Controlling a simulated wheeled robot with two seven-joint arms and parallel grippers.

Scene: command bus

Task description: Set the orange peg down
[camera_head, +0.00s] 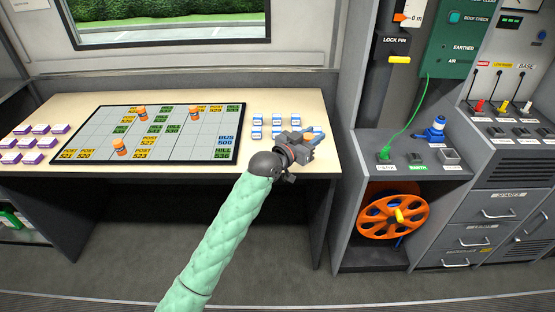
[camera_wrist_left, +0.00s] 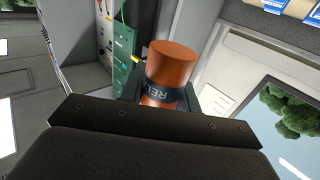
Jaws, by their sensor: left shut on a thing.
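In the head view the held peg is mostly hidden by the gripper. Three other orange pegs, upper left (camera_head: 142,112), upper right (camera_head: 193,110) and lower left (camera_head: 119,148), stand on the gridded board (camera_head: 205,125). My right gripper is not in view.
The blue-and-white blocks (camera_head: 257,121) sit between board and gripper. Purple-and-white blocks (camera_head: 33,143) lie at the desk's left end. A grey console (camera_head: 400,165) with a green cable (camera_head: 414,105) and an orange reel (camera_head: 385,224) stands right. Bare wood (camera_head: 285,102) shows behind the blocks.

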